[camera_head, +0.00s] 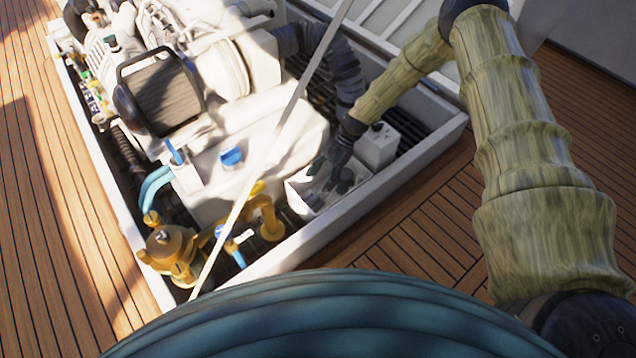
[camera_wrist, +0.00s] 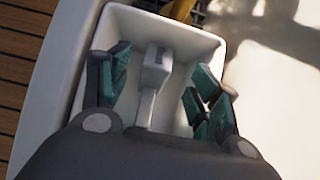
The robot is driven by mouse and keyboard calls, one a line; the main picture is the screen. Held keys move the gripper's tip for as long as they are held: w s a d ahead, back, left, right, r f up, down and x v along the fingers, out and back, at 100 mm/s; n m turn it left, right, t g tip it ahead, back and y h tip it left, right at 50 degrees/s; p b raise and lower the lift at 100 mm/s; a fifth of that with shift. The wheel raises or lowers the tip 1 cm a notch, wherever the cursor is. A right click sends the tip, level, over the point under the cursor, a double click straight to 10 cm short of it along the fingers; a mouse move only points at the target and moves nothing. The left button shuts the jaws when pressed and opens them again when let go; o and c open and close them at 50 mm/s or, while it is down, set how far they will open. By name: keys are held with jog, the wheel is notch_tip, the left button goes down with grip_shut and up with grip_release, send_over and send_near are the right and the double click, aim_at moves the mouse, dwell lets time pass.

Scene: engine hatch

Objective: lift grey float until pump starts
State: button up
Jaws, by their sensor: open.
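The grey float (camera_wrist: 154,68) shows in the wrist view as a pale block on a thin stem. It lies inside a white open box (camera_wrist: 205,38). My gripper (camera_wrist: 158,85) is open, with one green-padded finger on each side of the float. A gap shows between the float and each finger. In the head view my gripper (camera_head: 328,178) reaches down into the white box (camera_head: 300,203) at the near right of the hatch. The float cannot be made out there, and the pump cannot be identified.
The pale hatch rim (camera_head: 415,150) runs close beside the box. A small white container (camera_head: 377,146) stands right behind my gripper. Brass fittings (camera_head: 268,218) are to the left of the box, and a thin pale rod (camera_head: 275,140) crosses the hatch. Wooden deck (camera_head: 420,235) lies outside.

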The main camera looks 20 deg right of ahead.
jog(key=v, duration=0.9)
jog(key=shift+d+r, duration=0.2)
